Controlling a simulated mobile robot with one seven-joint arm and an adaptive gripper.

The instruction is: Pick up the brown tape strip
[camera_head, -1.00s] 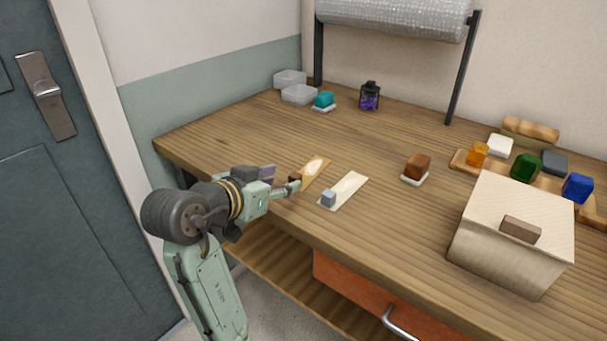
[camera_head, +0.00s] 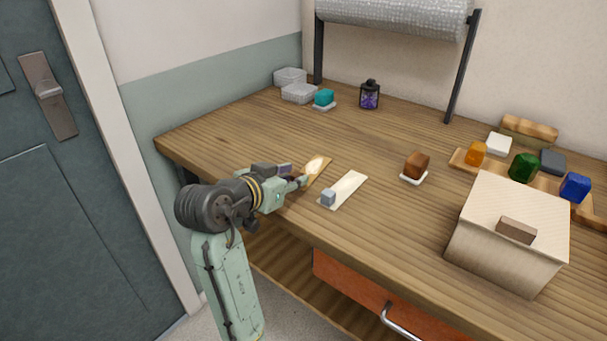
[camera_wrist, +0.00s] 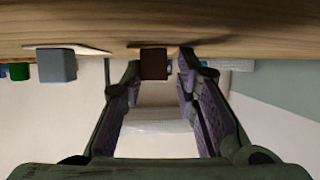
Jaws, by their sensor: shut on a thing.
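The brown tape strip (camera_head: 319,168) is a tan strip with a pale patch, lying near the front left edge of the wooden table. A dark brown block (camera_wrist: 153,64) sits at its near end and shows between my fingers in the wrist view. My gripper (camera_head: 298,181) is at this near end, low over the table, shut on the block of the strip. In the head view my fingers hide most of the block. The strip still appears to lie on the tabletop.
A pale strip (camera_head: 347,186) with a grey block (camera_head: 328,198) lies just right of it. A brown block on a white dish (camera_head: 414,178) stands further right. A box (camera_head: 505,250) with a brown piece on top is at front right.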

